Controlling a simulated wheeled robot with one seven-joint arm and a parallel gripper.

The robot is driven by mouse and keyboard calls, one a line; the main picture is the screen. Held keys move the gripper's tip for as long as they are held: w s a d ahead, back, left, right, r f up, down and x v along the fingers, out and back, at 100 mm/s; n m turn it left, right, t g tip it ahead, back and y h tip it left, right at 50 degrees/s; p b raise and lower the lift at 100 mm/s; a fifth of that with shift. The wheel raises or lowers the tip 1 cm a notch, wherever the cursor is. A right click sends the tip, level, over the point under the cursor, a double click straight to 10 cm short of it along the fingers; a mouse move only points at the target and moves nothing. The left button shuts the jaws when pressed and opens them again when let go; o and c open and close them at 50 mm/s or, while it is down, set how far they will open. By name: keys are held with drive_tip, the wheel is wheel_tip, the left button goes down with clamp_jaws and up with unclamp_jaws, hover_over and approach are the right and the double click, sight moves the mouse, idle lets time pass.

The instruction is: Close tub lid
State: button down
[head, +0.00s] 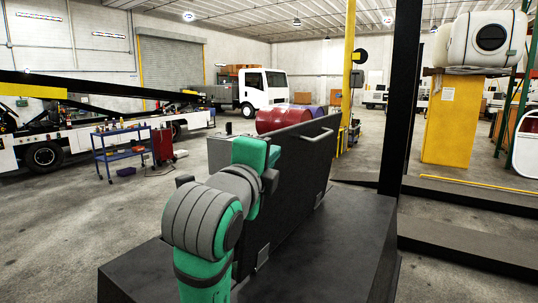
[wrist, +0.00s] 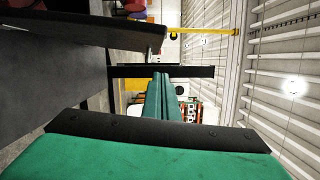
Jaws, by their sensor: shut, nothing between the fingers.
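A large dark panel with a bar handle, which looks like the tub lid (head: 300,165), stands steeply upright in the head view. Small light brackets show near its lower edge. The tub behind it is mostly hidden; a grey edge (head: 218,150) shows at the left. The panel also shows in the wrist view (wrist: 90,30), at the upper left. My green gripper (wrist: 160,78) is shut and empty in the wrist view, beside the panel with a visible gap. In the head view my arm hides the fingers. I cannot tell whether any part of the arm touches the panel.
A red rounded load (head: 283,118) and a purple one lie beyond the panel. A black post (head: 402,100) and a yellow post (head: 348,75) rise to the right. A blue cart (head: 120,152) stands far left. Open concrete floor lies at the left.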

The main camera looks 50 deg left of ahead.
drive_tip(key=w+a, duration=0.5)
drive_tip(key=a, duration=0.2)
drive_tip(key=shift+w+r, duration=0.35)
